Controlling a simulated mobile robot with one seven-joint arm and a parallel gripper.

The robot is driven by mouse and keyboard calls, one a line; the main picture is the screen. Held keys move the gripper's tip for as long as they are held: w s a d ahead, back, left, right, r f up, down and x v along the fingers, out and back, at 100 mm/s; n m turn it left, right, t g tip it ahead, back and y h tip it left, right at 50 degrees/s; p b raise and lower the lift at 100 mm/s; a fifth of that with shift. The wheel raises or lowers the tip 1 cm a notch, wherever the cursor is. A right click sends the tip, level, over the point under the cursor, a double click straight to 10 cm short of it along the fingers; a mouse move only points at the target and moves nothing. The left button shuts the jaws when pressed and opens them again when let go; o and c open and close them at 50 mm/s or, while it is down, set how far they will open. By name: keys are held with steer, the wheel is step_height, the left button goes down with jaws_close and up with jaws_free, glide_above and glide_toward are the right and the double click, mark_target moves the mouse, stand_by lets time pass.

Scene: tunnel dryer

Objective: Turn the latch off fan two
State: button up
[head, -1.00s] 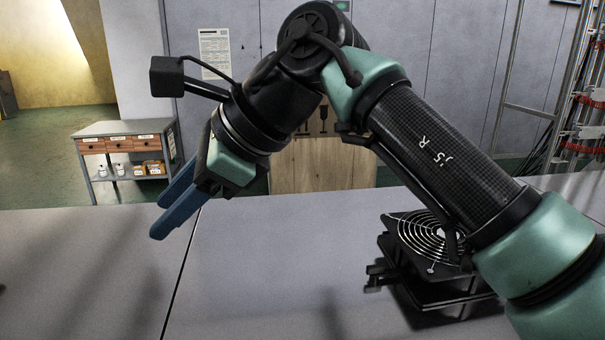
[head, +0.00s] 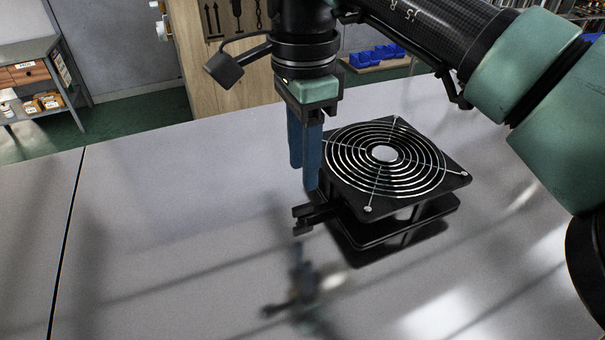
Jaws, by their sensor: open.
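A black square fan (head: 393,160) with a round silver wire guard stands on the grey surface, right of centre in the head view. A small black latch (head: 312,213) sticks out from its left front side. My gripper (head: 305,180), with two blue fingers pointing down, is just above and behind the latch in the picture, close to the fan's left edge. The fingers are open and hold nothing. I cannot tell whether a finger touches the fan or the latch. No number shows on the fan.
The grey surface (head: 170,240) is clear to the left and in front, with a dark seam at left. A wooden crate (head: 215,70) stands behind it. A drawer bench (head: 30,85) is at far left, and blue bins (head: 377,55) are at the back.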

mark_target(303, 206)
step_height(303, 206, down, 7)
steer(key=shift+f+p, duration=0.1)
steer(key=shift+p, duration=0.5)
jaws_close()
